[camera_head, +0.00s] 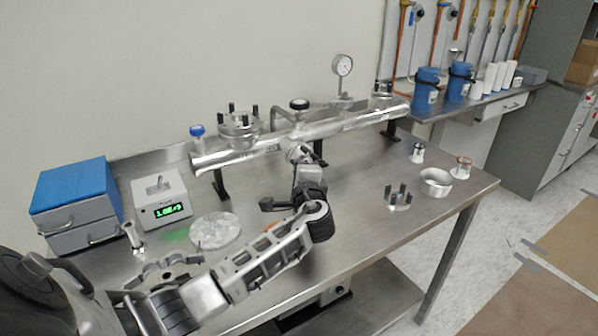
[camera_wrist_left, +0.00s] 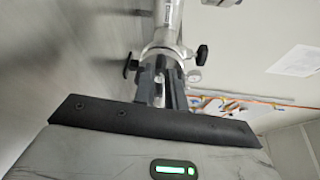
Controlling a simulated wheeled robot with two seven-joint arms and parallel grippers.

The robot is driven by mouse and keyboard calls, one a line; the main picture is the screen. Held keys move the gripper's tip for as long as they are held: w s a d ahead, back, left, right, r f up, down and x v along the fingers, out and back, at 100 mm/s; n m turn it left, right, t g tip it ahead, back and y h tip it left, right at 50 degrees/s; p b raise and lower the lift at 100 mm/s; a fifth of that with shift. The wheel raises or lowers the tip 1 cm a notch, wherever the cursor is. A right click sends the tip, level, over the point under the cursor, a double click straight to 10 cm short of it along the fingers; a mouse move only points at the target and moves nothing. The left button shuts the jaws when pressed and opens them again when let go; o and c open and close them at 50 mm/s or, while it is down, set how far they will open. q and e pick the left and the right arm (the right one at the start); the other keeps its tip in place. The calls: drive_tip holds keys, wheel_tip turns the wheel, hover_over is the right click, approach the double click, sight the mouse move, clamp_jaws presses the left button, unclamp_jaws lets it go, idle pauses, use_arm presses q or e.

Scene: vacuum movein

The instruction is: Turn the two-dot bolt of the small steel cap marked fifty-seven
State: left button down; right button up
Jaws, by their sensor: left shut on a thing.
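A steel tube (camera_head: 270,143) runs across the back of the bench on black stands. A small steel cap (camera_head: 297,152) sits on its front side port, mostly hidden by my left gripper (camera_head: 303,166). In the left wrist view, the cap's end (camera_wrist_left: 163,45) has dark knobbed bolts, one to the left (camera_wrist_left: 130,64) and one to the right (camera_wrist_left: 201,55). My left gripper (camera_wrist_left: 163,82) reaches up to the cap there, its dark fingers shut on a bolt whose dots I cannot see. The number fifty-seven cannot be read. My right gripper is not in view.
A flanged cap with upright bolts (camera_head: 239,124) and a dial gauge (camera_head: 343,66) stand on the tube. A green-lit meter (camera_head: 160,199), blue-topped drawers (camera_head: 74,200) and a round plate (camera_head: 215,231) are left. A ring (camera_head: 435,182) and small parts lie right.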

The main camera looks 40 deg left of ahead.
use_arm(q)
drive_tip(key=c, duration=1.4)
unclamp_jaws()
drive_tip(key=shift+d, duration=0.1)
drive_tip(key=shift+c, duration=0.2)
drive_tip(key=v, duration=1.6)
drive_tip(key=shift+b, duration=0.45)
drive_tip(key=shift+r, duration=0.1)
